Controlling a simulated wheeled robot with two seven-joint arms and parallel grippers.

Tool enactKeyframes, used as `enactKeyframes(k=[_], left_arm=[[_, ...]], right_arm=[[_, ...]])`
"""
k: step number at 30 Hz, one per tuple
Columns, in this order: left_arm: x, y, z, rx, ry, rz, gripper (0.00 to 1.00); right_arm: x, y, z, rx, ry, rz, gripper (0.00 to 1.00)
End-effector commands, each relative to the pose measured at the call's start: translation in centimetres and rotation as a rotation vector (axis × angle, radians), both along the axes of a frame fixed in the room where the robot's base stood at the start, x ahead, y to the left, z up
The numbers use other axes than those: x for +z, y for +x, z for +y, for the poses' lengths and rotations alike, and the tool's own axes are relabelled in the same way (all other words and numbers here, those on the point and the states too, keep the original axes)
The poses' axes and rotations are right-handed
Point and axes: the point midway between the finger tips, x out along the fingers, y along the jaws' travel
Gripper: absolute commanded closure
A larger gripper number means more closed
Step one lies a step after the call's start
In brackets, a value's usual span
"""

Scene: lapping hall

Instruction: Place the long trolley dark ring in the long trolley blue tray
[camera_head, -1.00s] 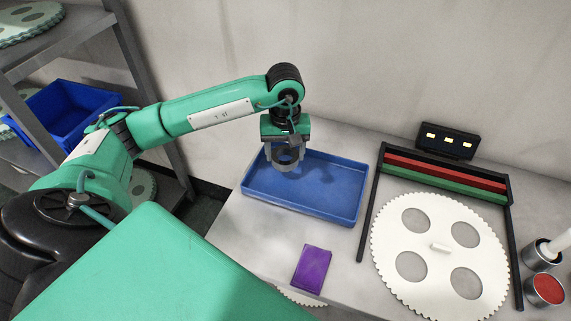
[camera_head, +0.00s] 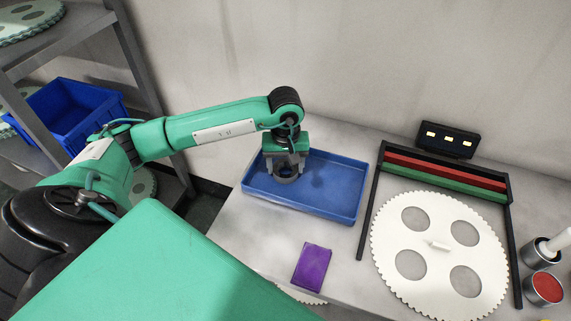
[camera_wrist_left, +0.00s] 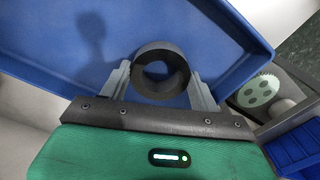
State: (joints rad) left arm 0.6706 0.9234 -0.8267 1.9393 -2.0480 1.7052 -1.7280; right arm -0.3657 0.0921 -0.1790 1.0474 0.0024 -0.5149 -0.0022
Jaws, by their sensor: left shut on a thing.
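The dark ring (camera_wrist_left: 160,56) is held between the two fingers of my left gripper (camera_wrist_left: 160,78) in the left wrist view. In the head view the dark ring (camera_head: 286,180) shows below the fingers of my left gripper (camera_head: 287,172), partly hidden by them. The long trolley blue tray (camera_head: 335,211) lies on the pale table top, and the ring is over its left part, inside the outline of its walls. The tray floor (camera_wrist_left: 215,25) fills the wrist view behind the ring. I cannot tell whether the ring touches the floor. My right gripper is not in view.
A purple block (camera_head: 312,267) lies in front of the tray. A white disc with holes (camera_head: 438,243) lies to the right inside a dark frame. Two small tins, one with red content (camera_head: 546,289), stand at far right. A shelf with a blue bin (camera_head: 66,115) is at left.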

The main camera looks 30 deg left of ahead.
Motion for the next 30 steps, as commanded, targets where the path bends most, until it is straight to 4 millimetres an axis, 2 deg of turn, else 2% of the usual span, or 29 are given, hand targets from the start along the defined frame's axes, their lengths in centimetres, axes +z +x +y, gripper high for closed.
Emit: enactKeyframes(k=[2,3,5,6,18,19,21,24,30], left_arm=[[-0.1,0.0,0.0,0.0,0.001,-0.001,0.65],[0.0,0.0,0.0,0.0,0.0,0.0,0.3],[0.0,0.0,0.0,0.0,0.0,0.0,0.18],[0.0,0.0,0.0,0.0,0.0,0.0,0.16],[0.3,0.0,0.0,0.0,0.0,0.0,0.16],[0.4,0.0,0.0,0.0,0.0,0.0,0.16],[1.5,0.1,0.0,0.001,0.0,-0.005,0.16],[3.7,0.2,0.0,-0.001,0.0,-0.006,0.16],[8.1,0.1,0.0,-0.001,0.0,-0.005,0.16]], right_arm=[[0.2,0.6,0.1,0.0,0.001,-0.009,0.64],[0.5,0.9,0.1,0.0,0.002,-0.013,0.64],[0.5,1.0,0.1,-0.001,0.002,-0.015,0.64],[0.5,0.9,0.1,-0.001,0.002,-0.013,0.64],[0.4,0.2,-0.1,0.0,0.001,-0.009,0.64],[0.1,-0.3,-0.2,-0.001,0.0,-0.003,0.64],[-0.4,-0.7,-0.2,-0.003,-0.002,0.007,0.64],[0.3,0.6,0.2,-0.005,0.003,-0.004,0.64],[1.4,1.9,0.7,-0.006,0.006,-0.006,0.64]])
